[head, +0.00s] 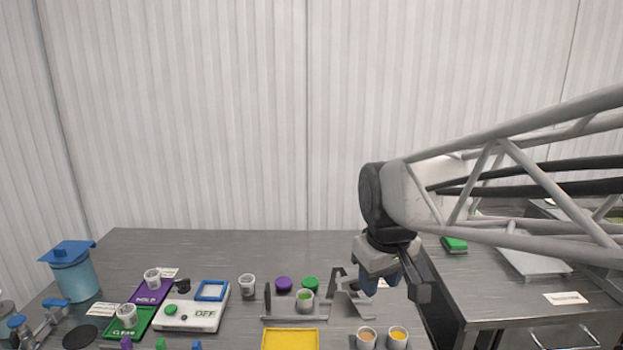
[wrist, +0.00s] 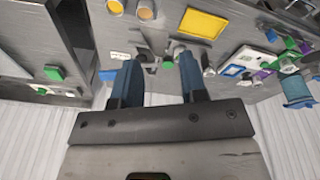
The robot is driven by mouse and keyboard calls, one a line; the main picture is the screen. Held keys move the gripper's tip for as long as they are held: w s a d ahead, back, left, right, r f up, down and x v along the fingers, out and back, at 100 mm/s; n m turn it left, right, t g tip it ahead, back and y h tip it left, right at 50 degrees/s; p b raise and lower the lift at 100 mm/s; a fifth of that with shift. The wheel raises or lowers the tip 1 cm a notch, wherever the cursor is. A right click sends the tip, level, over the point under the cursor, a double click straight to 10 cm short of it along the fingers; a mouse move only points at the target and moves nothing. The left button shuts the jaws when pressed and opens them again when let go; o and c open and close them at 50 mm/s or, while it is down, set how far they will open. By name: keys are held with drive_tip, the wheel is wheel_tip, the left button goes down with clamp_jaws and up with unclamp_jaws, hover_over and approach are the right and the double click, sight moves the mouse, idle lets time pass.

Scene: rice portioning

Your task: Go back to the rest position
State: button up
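My gripper (head: 388,283) hangs above the right part of the steel table in the head view, to the right of a grey metal stand (head: 346,296). In the wrist view its two blue fingers (wrist: 157,72) are spread apart, and I see nothing held between them. The stand and cups show below and beyond the fingertips there. My arm reaches in from the right edge of the head view. No mark of a rest position shows.
A cup with green contents (head: 305,300) is by the stand. Two cups (head: 367,338) with tan and orange contents stand at the front, near a yellow tray (head: 290,340). A white scale (head: 193,310) and blue container (head: 72,272) are left. The back of the table is clear.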

drive_tip(key=s+d+f+m, duration=0.2)
drive_tip(key=s+d, duration=0.1)
drive_tip(key=s, duration=0.4)
drive_tip(key=s+d+f+m, duration=0.2)
drive_tip(key=s+d+m, duration=0.1)
drive_tip(key=s, duration=0.4)
drive_tip(key=shift+s+d+f+t, duration=0.2)
drive_tip(key=shift+d+f+t, duration=0.1)
drive_tip(key=shift+d, duration=0.1)
